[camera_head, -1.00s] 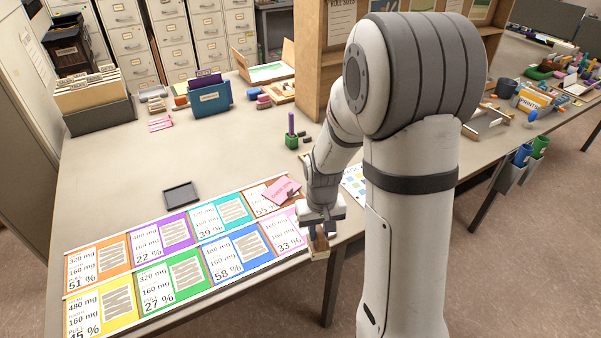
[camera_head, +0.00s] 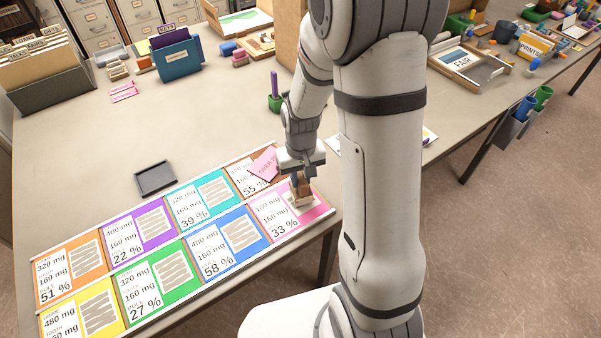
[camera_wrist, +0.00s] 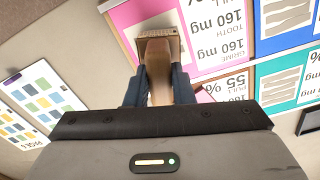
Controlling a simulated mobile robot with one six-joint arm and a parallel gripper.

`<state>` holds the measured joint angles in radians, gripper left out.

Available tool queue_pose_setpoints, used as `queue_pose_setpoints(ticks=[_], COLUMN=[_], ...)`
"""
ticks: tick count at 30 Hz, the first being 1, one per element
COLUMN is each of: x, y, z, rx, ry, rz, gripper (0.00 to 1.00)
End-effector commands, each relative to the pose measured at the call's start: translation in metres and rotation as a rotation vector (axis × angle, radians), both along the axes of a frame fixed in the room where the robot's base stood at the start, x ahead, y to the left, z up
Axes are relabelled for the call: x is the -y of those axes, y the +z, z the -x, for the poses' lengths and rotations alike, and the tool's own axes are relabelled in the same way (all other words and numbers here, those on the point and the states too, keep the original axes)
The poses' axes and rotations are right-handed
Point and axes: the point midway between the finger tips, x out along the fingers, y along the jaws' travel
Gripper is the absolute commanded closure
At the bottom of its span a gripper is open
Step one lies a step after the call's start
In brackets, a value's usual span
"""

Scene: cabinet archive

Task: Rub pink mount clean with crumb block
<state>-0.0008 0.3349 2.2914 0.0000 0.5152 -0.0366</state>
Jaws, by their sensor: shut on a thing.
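The pink mount (camera_head: 320,208) lies at the right end of the front row of coloured mounts, marked 33 %. It also shows in the wrist view (camera_wrist: 135,14). My gripper (camera_head: 301,180) points down over its right part. It is shut on the brown handle of the crumb block (camera_head: 303,201), whose pale ridged end shows in the wrist view (camera_wrist: 160,43). The block is over the mount's right-hand area and seems to touch it, though contact is not certain. The block and gripper hide part of the mount's panel.
A pink slip (camera_head: 264,163) lies on the brown mount behind. A dark shallow tray (camera_head: 155,179) sits behind the row. A green holder (camera_head: 275,102) stands behind my gripper. The table's front edge runs close by; the table's middle is clear.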

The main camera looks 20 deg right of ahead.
Motion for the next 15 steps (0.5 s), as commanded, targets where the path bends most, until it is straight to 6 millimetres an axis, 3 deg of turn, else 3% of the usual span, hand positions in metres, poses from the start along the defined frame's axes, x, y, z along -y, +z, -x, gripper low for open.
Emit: queue_pose_setpoints(ticks=[15], x=[0.0008], y=[-0.0057], z=[-0.0001], rx=[0.001], ry=[-0.002], rz=[0.0], gripper=[1.0])
